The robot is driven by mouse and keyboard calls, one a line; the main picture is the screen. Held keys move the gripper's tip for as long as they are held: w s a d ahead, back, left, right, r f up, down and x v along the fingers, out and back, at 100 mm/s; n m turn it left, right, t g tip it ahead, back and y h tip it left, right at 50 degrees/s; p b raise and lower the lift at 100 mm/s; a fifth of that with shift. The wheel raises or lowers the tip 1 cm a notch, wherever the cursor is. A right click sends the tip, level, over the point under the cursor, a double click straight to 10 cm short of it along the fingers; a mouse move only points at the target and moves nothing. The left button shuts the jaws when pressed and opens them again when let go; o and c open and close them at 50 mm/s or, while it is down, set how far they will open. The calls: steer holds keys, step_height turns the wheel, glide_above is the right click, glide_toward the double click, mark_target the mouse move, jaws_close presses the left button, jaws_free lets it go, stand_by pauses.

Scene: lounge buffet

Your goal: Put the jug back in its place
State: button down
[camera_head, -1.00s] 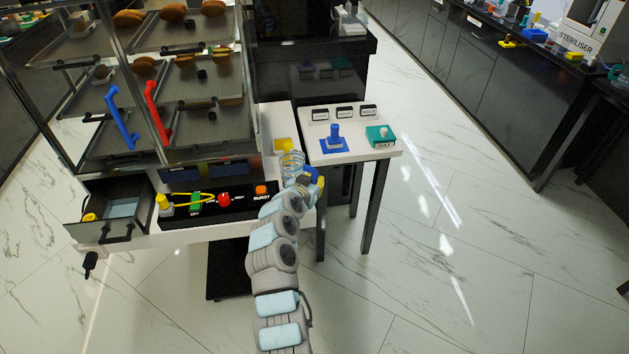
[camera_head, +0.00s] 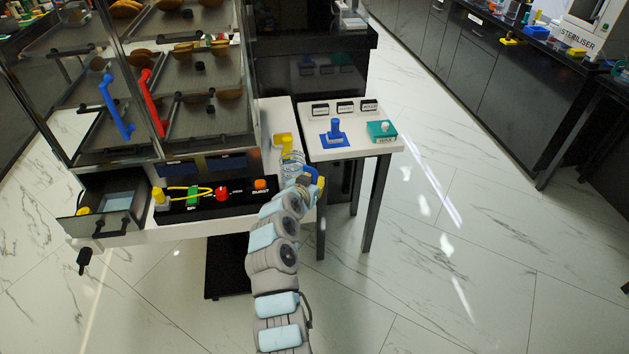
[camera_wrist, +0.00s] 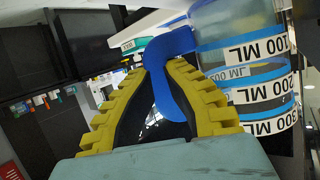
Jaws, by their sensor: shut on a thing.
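The jug is a clear measuring vessel with white volume labels and a blue handle. In the wrist view its body (camera_wrist: 245,65) fills the right side, and the blue handle (camera_wrist: 165,75) lies between the yellow ribbed fingers of my gripper (camera_wrist: 158,70). My gripper is shut on that handle. In the head view the jug (camera_head: 290,162) is at the right end of the white counter, with my gripper (camera_head: 316,182) to its right. A yellow patch (camera_head: 281,140) shows just behind the jug. Whether the jug's base touches the counter is hidden.
A black control panel (camera_head: 236,198) with coloured knobs lies left of my gripper. An open drawer (camera_head: 105,208) is farther left, below a glass cabinet with red and blue handles. A side table (camera_head: 355,150) at right holds a blue stand (camera_head: 335,133) and a teal box (camera_head: 382,131).

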steer(key=shift+f+b, duration=0.45)
steer(key=c, duration=1.4)
jaws_free()
steer(key=shift+m+g+h+b, duration=0.3)
steer(key=shift+h+b, duration=0.3)
steer(key=shift+b, duration=1.15)
steer(key=shift+r, duration=0.2)
steer(key=shift+p+v, duration=0.55)
steer(key=shift+v, duration=2.05)
steer(key=shift+s+a, duration=0.15)
steer(key=shift+s, duration=0.15)
steer(key=o, duration=0.6)
